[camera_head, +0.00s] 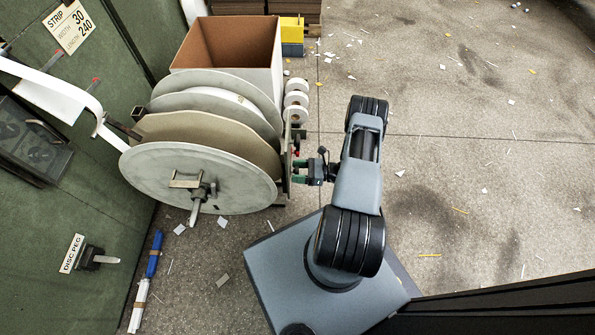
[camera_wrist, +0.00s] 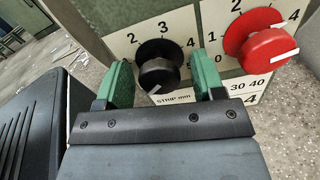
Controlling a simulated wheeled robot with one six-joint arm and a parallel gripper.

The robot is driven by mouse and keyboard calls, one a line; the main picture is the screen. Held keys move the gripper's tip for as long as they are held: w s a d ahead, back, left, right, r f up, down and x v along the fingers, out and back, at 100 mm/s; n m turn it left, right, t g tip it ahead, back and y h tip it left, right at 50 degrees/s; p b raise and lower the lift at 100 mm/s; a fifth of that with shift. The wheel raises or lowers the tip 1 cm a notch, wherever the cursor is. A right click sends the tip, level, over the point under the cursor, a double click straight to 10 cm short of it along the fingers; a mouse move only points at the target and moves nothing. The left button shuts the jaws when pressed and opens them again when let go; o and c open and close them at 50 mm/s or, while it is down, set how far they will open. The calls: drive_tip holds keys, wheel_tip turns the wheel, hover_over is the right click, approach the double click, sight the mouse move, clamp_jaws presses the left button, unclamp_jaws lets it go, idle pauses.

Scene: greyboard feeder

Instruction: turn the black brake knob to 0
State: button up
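The black brake knob (camera_wrist: 158,65) shows in the wrist view on a pale dial plate (camera_wrist: 182,22) marked 2, 3 and 4 around its top. A short white mark shows low on the knob's front face; the 0 is not visible. My gripper (camera_wrist: 165,78) is open, with one green finger to the left of the knob and one to the right. The knob appears between or just beyond the fingertips, and no finger is clearly touching it. In the head view my gripper (camera_head: 300,171) is at the right side of the reel stand, and the black knob cannot be made out.
A red knob (camera_wrist: 262,42) on its own numbered plate sits close right of the black one. In the head view, large grey reels (camera_head: 200,165) stand left of my arm, with an open cardboard box (camera_head: 228,42) behind. The floor to the right is open, with scattered scraps.

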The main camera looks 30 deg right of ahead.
drive_tip(key=shift+d, duration=0.1)
drive_tip(key=p+v, duration=0.1)
drive_tip(key=v, duration=1.2)
drive_tip(key=shift+s+d+p, duration=0.15)
drive_tip(key=shift+d+p, duration=0.15)
drive_tip(key=shift+p, duration=0.1)
